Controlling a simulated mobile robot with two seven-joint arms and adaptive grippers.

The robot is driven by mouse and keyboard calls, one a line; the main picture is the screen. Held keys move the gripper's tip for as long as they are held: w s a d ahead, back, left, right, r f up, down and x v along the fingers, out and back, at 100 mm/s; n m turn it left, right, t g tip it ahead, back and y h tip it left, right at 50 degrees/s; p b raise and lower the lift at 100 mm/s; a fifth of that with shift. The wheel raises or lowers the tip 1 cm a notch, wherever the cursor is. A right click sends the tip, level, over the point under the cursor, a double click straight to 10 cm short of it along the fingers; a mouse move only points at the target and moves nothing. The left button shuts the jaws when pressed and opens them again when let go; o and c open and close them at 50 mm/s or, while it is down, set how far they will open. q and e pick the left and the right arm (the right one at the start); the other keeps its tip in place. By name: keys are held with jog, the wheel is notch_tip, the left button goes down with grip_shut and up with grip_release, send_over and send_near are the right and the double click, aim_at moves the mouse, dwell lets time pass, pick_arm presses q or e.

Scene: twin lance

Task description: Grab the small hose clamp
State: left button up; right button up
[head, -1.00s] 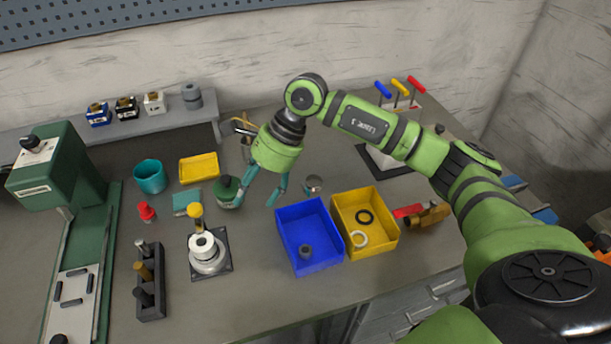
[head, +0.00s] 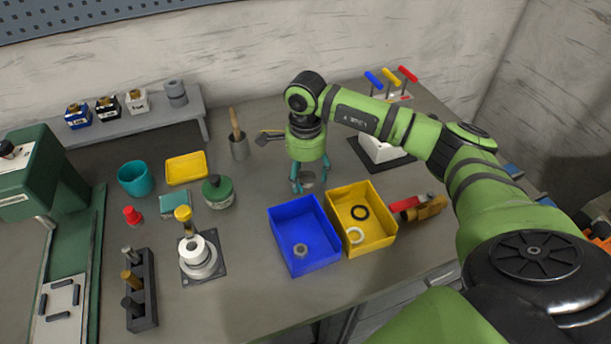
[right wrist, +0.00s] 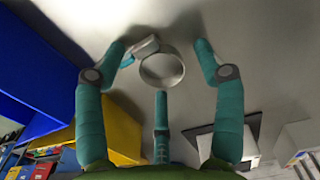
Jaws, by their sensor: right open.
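The small hose clamp (head: 308,179) is a grey metal ring on the bench behind the blue bin. In the right wrist view the clamp (right wrist: 163,69) shows as a ring with a small screw housing on its upper left side. My right gripper (head: 311,186) points down over it, its teal fingers spread. In the right wrist view the fingers lie around the ring, and the left fingertip is close to the housing. I cannot tell whether they touch. The right gripper holds nothing. My left gripper is not in view.
A rack of coloured-handle tools (head: 388,145) stands right.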

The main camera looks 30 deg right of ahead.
jog(key=c, duration=1)
jog(key=shift+o, duration=0.2)
